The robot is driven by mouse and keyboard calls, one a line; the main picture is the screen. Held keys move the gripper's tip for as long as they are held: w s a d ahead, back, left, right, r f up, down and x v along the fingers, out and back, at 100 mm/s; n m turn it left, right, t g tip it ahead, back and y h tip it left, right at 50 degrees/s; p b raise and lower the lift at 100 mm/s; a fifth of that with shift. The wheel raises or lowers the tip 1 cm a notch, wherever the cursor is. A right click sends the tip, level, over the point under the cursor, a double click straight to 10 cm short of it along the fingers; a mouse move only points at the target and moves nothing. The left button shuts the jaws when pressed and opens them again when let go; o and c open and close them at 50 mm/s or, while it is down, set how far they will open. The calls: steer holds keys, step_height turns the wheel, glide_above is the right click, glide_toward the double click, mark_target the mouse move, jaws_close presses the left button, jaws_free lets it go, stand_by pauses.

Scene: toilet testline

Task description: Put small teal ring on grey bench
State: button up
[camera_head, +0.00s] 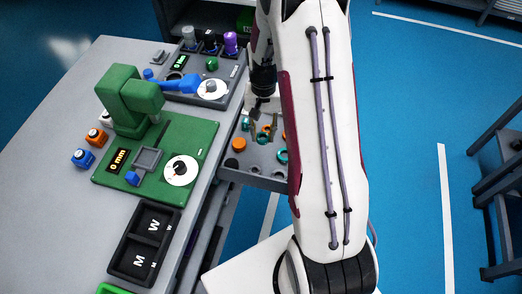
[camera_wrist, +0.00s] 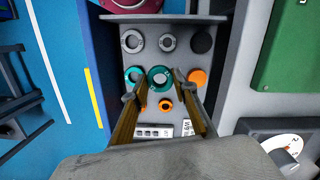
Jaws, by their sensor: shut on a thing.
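My gripper (camera_wrist: 160,80) is shut on a teal ring (camera_wrist: 151,80), which sits between its fingertips over the grey drawer tray (camera_wrist: 184,58). The ring looks larger than the other teal ring (camera_wrist: 127,74), just left of it in the wrist view. In the head view my gripper (camera_head: 262,126) is over the tray (camera_head: 250,179), with teal showing at its fingertips; my arm hides part of the tray. The grey bench (camera_head: 60,115) is at left in the head view. Whether the held ring touches the tray floor is hard to tell.
The tray also holds orange rings (camera_wrist: 197,78), grey rings (camera_wrist: 167,42) and a black disc (camera_wrist: 202,43). A green gauge (camera_head: 130,175), a grey gauge station (camera_head: 222,93), blue and orange blocks (camera_head: 82,158) and a black M/W tray (camera_head: 146,240) stand on the bench. Its left side is clear.

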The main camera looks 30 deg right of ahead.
steer(key=shift+w+d+f+m+t+y, duration=0.2)
steer(key=shift+w+f+m, duration=0.3)
steer(key=shift+m, duration=1.05)
steer(key=shift+w+d+f+m+t, duration=0.15)
steer(key=shift+w+d+f+m, duration=0.35)
steer(key=shift+m, duration=1.1)
steer(key=shift+w+d+f+m+t+y, duration=0.2)
steer(key=shift+w+m, duration=0.5)
steer(key=shift+m, duration=0.85)
steer(key=shift+a, duration=0.1)
steer(key=shift+f, duration=0.1)
glide_above(261, 151)
steer(key=shift+f, duration=2.45)
steer(key=shift+f, duration=0.1)
steer(key=shift+f, duration=2.2)
steer(key=shift+f, duration=0.2)
